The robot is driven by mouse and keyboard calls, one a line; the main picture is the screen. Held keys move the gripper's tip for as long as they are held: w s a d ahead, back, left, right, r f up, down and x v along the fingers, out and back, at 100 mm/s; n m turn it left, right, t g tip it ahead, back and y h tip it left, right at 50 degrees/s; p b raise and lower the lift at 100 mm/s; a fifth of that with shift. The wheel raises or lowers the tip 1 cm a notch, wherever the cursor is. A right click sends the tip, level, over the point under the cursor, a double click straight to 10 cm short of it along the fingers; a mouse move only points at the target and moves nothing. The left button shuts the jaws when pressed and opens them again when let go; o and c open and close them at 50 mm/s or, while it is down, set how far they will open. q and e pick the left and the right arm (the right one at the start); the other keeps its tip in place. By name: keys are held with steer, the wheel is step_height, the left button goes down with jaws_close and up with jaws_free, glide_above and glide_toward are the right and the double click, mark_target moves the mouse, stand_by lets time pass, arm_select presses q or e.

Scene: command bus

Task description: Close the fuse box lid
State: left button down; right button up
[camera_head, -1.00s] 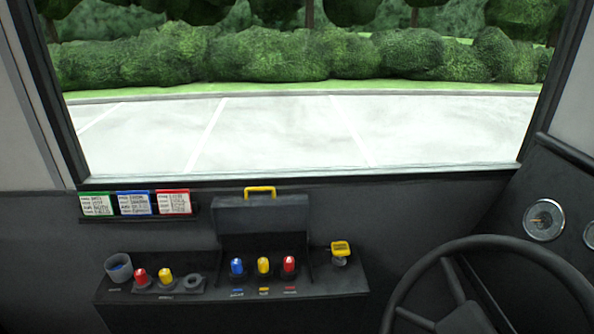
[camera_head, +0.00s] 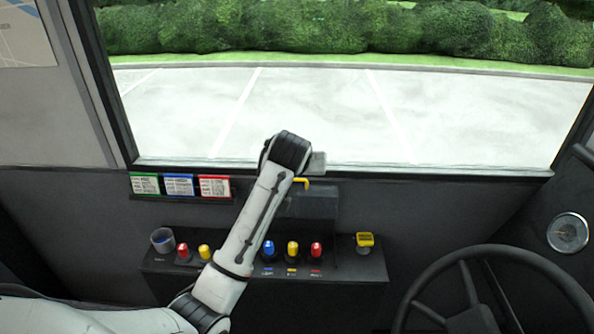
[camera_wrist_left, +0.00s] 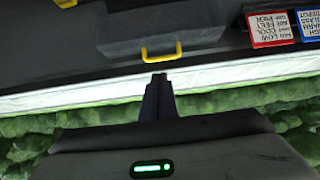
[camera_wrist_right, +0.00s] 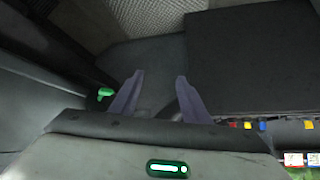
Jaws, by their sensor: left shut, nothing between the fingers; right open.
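The dark grey fuse box lid (camera_head: 312,205) stands raised behind blue, yellow and red fuses (camera_head: 292,249) on the console. Its yellow handle (camera_head: 304,182) is at the top edge, partly hidden by my left arm in the head view. In the left wrist view the lid (camera_wrist_left: 165,25) and the whole handle (camera_wrist_left: 162,54) show. My left gripper (camera_wrist_left: 159,77) is shut and empty, its tips close to the handle on its window side; I cannot tell if they touch it. My right gripper (camera_wrist_right: 158,82) is open and empty, out of the head view.
The console (camera_head: 345,268) also carries a blue-lined cup (camera_head: 163,240), red and yellow fuses left of the box, and a yellow-topped knob (camera_head: 365,241). Three label cards (camera_head: 179,185) hang left of the lid. The steering wheel (camera_head: 480,290) is at the right, the window behind.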

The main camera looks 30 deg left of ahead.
arm_select(q)
glide_above(297, 189)
step_height(297, 189, down, 4)
steer(key=shift+f, duration=0.2)
